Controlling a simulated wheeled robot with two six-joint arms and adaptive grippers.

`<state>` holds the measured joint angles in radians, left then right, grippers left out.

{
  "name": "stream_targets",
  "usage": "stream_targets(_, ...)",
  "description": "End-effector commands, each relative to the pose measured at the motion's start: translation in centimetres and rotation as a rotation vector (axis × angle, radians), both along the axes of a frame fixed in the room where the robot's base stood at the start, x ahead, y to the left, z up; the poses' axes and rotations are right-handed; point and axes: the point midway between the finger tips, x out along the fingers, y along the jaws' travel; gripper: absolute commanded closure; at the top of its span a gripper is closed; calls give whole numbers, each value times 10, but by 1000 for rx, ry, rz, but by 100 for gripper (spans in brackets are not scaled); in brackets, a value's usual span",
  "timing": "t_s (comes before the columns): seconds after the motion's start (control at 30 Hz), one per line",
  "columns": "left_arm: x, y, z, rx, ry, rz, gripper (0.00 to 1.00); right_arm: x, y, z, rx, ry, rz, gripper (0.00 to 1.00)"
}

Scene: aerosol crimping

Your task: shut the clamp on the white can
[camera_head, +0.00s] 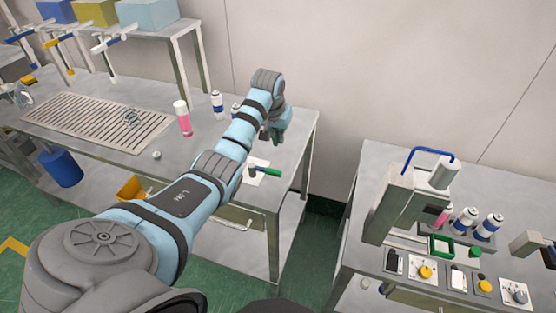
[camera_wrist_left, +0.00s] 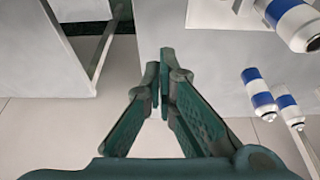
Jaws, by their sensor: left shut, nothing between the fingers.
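My left gripper (camera_head: 276,132) hangs near the right end of the left table, its fingers shut and empty; they also show in the left wrist view (camera_wrist_left: 163,75). A blue-and-white can (camera_head: 217,105) stands behind my left arm, and another (camera_head: 235,109) is mostly hidden by it. Blue-and-white cans show at the right of the left wrist view (camera_wrist_left: 262,98), apart from the fingers. A grey machine (camera_head: 392,208) on the right table has a bent blue handle (camera_head: 428,153) and a white cylinder (camera_head: 445,172). I cannot tell which part is the clamp. My right gripper is out of view.
A pink-and-white can (camera_head: 182,118) stands beside a slatted grille (camera_head: 95,122). A green-handled tool (camera_head: 266,172) lies near the left table's edge. The right table carries several small cans, a green tray (camera_head: 441,246) and control boxes (camera_head: 425,272). A gap separates the tables.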

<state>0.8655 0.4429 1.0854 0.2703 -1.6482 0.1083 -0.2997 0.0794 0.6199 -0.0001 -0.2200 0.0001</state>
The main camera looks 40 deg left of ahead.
Motion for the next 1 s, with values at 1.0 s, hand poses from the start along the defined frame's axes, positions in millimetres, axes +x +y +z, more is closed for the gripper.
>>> stream_targets(1.0, -3, -1, -91, 3, 0, -2, 100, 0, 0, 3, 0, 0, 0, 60)
